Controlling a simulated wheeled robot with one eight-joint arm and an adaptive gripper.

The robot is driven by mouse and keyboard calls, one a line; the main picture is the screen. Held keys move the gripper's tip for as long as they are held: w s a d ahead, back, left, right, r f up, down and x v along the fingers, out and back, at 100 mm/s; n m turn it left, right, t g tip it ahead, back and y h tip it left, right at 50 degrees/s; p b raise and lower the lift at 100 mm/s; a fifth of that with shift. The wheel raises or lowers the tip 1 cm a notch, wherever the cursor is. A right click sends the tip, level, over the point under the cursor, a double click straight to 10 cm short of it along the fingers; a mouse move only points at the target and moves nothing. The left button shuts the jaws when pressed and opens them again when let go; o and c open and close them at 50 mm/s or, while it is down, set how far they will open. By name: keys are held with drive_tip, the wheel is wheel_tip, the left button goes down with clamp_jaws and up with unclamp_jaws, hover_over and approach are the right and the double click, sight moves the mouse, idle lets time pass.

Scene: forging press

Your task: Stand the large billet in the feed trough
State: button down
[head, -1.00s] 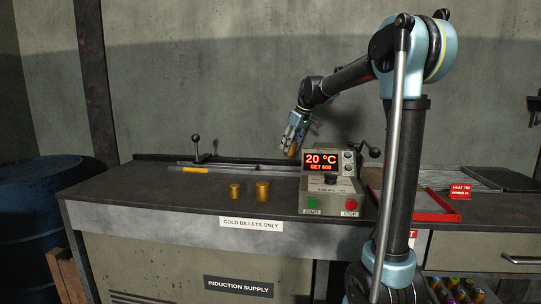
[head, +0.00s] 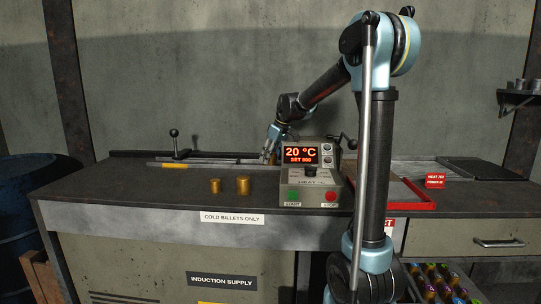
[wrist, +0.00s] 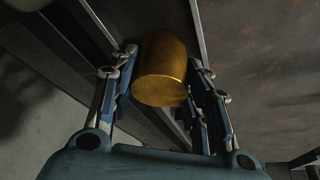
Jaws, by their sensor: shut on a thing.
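My gripper (head: 269,153) is low over the back of the bench, just left of and behind the control box. In the wrist view, my gripper (wrist: 160,78) is shut on a gold cylindrical billet (wrist: 163,70), with a finger on each side. The feed trough (head: 218,164) is a long, low channel along the back of the bench. Its pale rails (wrist: 198,30) run past the billet in the wrist view. I cannot tell whether the billet touches the trough floor. The head view largely hides the held billet.
A shorter gold billet (head: 215,186) and a taller one (head: 242,185) stand on the bench in front of the trough. The control box (head: 310,178) reads 20 °C. A black-knobbed lever (head: 174,143) rises at the left. A red-rimmed tray (head: 420,197) lies at the right.

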drive_tip(key=c, duration=0.9)
unclamp_jaws()
drive_tip(key=shift+o, duration=0.2)
drive_tip(key=v, duration=1.2)
drive_tip(key=shift+s, duration=0.1)
